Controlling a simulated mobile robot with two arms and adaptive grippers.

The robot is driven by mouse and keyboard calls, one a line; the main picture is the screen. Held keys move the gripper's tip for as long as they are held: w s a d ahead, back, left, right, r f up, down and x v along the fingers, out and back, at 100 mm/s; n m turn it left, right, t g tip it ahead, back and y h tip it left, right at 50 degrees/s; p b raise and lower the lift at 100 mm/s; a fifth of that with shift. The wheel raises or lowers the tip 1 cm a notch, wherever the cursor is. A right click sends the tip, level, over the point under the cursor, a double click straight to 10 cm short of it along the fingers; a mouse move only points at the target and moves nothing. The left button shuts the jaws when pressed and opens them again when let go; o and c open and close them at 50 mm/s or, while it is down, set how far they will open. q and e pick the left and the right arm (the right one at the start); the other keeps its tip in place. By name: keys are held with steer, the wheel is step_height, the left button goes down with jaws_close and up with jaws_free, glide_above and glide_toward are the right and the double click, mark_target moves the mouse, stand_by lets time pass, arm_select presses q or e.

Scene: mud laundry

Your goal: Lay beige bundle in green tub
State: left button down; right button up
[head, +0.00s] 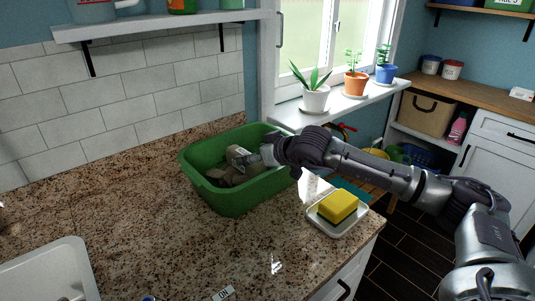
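The green tub (240,199) stands on the speckled granite counter below the window. A beige-grey bundle (229,178) is inside the tub, in its left and middle part, below the rim. My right arm comes in from the right, and my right gripper (258,156) is over the inside of the tub, at the bundle's right side. Its fingertips are small and partly hidden against the bundle, so I cannot tell whether they grip it. My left gripper is not in view.
A yellow sponge (338,205) sits on a white dish (323,220) at the counter's right edge, under my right arm. Potted plants line the windowsill (335,105). A white sink (45,275) is at the lower left. The counter left of the tub is clear.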

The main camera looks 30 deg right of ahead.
steer(key=b+v, duration=0.1)
steer(key=v, duration=0.8)
steer(key=shift+s, duration=0.3)
